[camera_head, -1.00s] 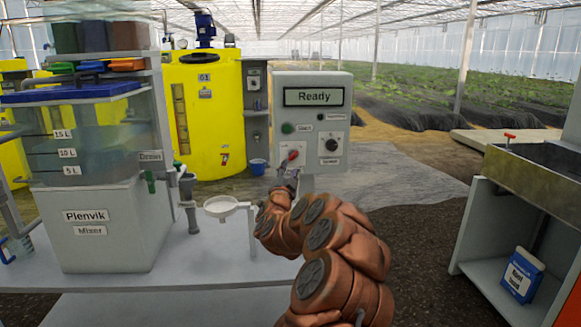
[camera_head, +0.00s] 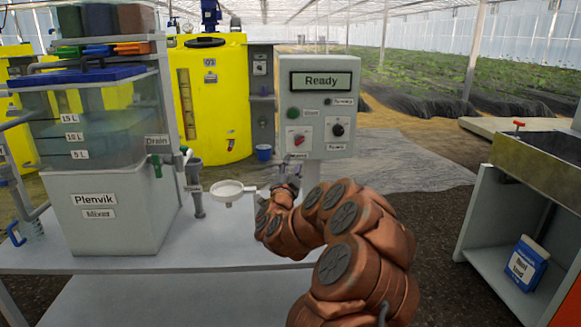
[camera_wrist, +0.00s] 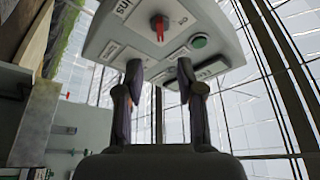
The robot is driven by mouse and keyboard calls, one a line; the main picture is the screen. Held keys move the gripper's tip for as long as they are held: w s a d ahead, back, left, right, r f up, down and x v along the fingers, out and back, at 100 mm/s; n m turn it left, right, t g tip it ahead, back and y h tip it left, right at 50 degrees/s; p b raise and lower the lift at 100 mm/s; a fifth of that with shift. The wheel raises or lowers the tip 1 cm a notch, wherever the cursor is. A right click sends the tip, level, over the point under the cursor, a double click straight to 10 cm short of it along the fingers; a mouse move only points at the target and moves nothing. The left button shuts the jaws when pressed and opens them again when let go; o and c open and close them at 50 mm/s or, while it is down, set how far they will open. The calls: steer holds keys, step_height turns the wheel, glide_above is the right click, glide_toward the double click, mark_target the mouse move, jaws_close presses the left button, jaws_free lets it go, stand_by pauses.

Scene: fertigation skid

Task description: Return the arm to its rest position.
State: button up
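My arm (camera_head: 345,235), with brown segmented links, reaches forward from the lower right of the head view toward the control box. My gripper (camera_head: 290,172) is small there, just below and in front of the box's lower left edge. In the wrist view my gripper (camera_wrist: 159,75) has two dark fingers spread apart with nothing between them. The grey control box (camera_head: 318,105) carries a display reading "Ready", a green button (camera_head: 293,113), a red switch (camera_head: 298,140) and a black knob (camera_head: 337,130). The red switch also shows beyond the fingers in the wrist view (camera_wrist: 159,27), apart from them.
The Plenvik mixer (camera_head: 110,225) stands on the white bench (camera_head: 200,250) at left, with a white round dish (camera_head: 227,190) near my arm. A yellow tank (camera_head: 212,110) and blue cup (camera_head: 263,152) are behind. A sink cabinet (camera_head: 480,215) stands at right.

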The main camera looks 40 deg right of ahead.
steer(key=w+a+f+n+t+y, duration=0.1)
steer(key=w+a+n+y, duration=0.15)
steer(key=a+y, duration=0.4)
steer(key=w+a+n+t+y, duration=0.1)
steer(key=w+a+n+y, duration=0.2)
steer(key=a, duration=0.7)
steer(key=w+a+f+n+t+y, duration=0.1)
steer(key=w+a+n+y, duration=0.1)
steer(key=a+n+y, duration=0.45)
steer(key=s+a+f+n+g+y, duration=0.2)
steer(key=s+a+f+n+g, duration=0.15)
steer(key=s+a, duration=0.45)
steer(key=s+a+f+n+g+y, duration=0.15)
steer(key=s+a+f+g, duration=0.35)
steer(key=a, duration=0.6)
steer(key=s+f+n+g+h, duration=0.25)
steer(key=s+g, duration=0.75)
steer(key=s, duration=2.6)
step_height(320, 180, up, 24)
steer(key=s+t+p, duration=0.1)
steer(key=p, duration=2.2)
steer(key=shift+f+n, duration=0.15)
steer(key=shift+n, duration=0.3)
